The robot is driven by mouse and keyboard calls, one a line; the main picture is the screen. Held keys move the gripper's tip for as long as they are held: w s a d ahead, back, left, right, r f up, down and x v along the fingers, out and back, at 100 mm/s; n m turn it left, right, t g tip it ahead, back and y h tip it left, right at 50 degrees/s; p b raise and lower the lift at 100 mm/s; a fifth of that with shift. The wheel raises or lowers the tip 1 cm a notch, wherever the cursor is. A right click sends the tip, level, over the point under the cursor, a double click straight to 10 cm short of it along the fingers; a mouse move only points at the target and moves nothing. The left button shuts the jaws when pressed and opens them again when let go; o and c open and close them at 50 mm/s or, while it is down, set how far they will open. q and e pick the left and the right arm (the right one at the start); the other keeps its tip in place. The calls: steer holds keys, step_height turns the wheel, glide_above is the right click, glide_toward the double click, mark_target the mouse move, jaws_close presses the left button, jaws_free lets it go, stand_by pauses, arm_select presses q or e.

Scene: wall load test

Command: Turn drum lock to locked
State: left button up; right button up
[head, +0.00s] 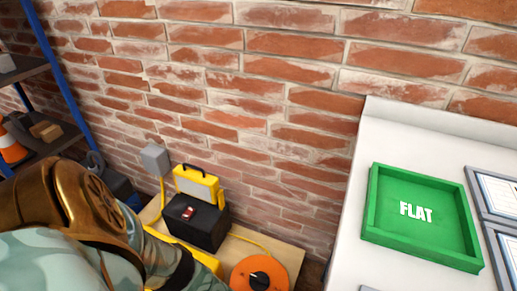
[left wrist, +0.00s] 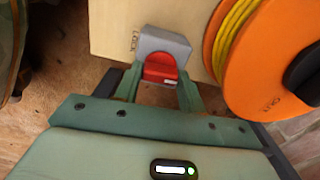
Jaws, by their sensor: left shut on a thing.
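The drum lock is a red knob (left wrist: 160,70) in a grey housing (left wrist: 163,44) on a pale wooden board (left wrist: 115,28), beside printed lettering that seems to read "LOCK". My left gripper (left wrist: 160,82) is shut on the red knob, with one green finger on each side of it. The orange cable drum (left wrist: 285,65), wound with yellow cable, is right of the lock. In the head view the drum (head: 250,276) is at the bottom, cut by the edge; the lock and the left fingers do not show there. My right gripper is in neither view.
A grey wall box (head: 155,158) has a yellow cable. At right, a white table (head: 400,140) holds a green tray (head: 415,256) marked "FLAT". Shelves (head: 48,140) stand at far left.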

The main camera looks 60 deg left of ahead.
arm_select(q)
steer(key=n+p, duration=0.2)
steer(key=n, duration=0.5)
steer(key=shift+d+r, duration=0.1)
steer(key=shift+n+p, duration=0.35)
steer(key=shift+n, duration=0.35)
steer(key=n, duration=0.3)
steer(key=n+p, duration=0.1)
steer(key=n, duration=0.4)
steer(key=shift+n, duration=0.4)
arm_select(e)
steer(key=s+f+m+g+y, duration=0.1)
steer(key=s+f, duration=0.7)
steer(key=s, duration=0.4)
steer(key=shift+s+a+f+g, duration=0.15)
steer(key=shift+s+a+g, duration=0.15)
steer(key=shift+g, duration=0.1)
arm_select(q)
steer(key=shift+w, duration=0.1)
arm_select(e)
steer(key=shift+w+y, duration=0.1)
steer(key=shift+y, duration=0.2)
arm_select(q)
steer(key=o, duration=1)
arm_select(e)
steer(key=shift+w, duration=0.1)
